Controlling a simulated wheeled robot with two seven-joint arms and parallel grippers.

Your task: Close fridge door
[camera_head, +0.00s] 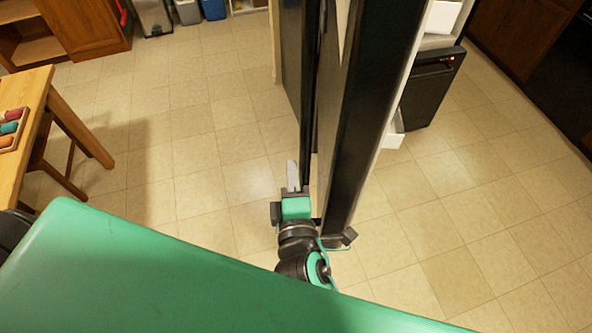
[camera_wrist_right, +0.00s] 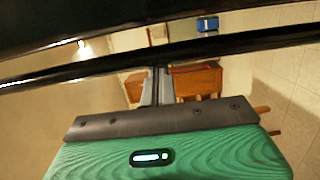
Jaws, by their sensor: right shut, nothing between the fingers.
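The fridge door (camera_head: 366,110) stands open in the middle of the head view, seen nearly edge-on, with a black edge and a pale inner side facing right. A dark upright panel (camera_head: 293,70) runs beside it on the left; I cannot tell whether it is a handle or part of the fridge. My right gripper (camera_head: 293,175) is shut and empty, low beside the door's left side. I cannot tell whether it touches the door. In the right wrist view its fingers (camera_wrist_right: 156,86) are together, just under a black bar crossing the picture. My left gripper is out of view.
A wooden table (camera_head: 32,95) with coloured items stands at the left. Bins (camera_head: 187,10) and a wooden cabinet (camera_head: 80,25) are at the back. A dark bin-like unit (camera_head: 432,85) stands right of the door. Tiled floor (camera_head: 190,130) is clear on both sides.

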